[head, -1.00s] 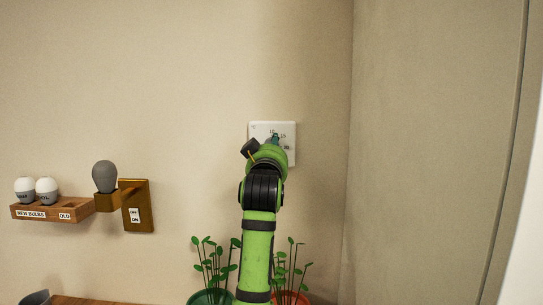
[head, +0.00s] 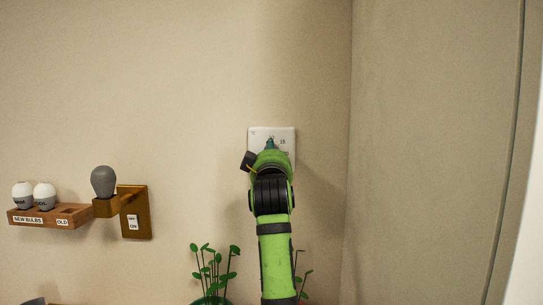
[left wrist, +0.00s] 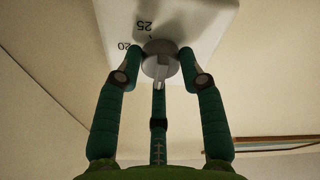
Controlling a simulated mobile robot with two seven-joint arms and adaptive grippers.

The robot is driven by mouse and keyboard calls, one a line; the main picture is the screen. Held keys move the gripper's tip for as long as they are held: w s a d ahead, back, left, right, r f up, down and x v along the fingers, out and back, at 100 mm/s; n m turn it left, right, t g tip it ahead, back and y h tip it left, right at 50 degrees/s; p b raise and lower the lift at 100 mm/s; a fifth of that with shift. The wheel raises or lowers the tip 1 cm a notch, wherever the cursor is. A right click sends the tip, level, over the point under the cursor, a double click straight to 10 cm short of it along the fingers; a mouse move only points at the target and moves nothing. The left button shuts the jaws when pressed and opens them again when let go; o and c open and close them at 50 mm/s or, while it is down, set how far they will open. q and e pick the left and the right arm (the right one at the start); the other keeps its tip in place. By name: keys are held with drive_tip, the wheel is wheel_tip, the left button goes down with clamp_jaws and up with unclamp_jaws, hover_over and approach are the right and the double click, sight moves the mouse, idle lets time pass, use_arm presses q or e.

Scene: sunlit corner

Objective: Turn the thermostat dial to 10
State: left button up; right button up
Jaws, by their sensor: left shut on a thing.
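The white thermostat plate (head: 287,134) is on the wall near the corner, partly hidden behind my left arm. A few printed numbers show above and right of the hand. In the left wrist view the round grey dial (left wrist: 157,62) sits on the plate, with a lighter ridge across its face. Upside-down marks 20 and 25 show beside it. My left gripper (left wrist: 160,72) has its dark green fingers around the dial, closed on its sides. It also shows at the plate in the head view (head: 270,144). The dial is hidden in the head view, and its setting cannot be read. My right gripper is not in view.
To the left, a wooden shelf (head: 48,222) holds two white bulbs. A brass wall fixture (head: 139,205) beside it carries a grey bulb (head: 103,181) and an OFF/ON switch (head: 132,222). Wall around the plate is bare.

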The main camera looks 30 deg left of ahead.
use_arm(q)
drive_tip(key=shift+w+f, duration=0.15)
drive_tip(key=shift+f, duration=0.25)
drive_tip(key=o, duration=1)
drive_tip(key=shift+o, duration=0.5)
drive_tip(key=shift+r, duration=0.15)
drive_tip(key=v, duration=1.2)
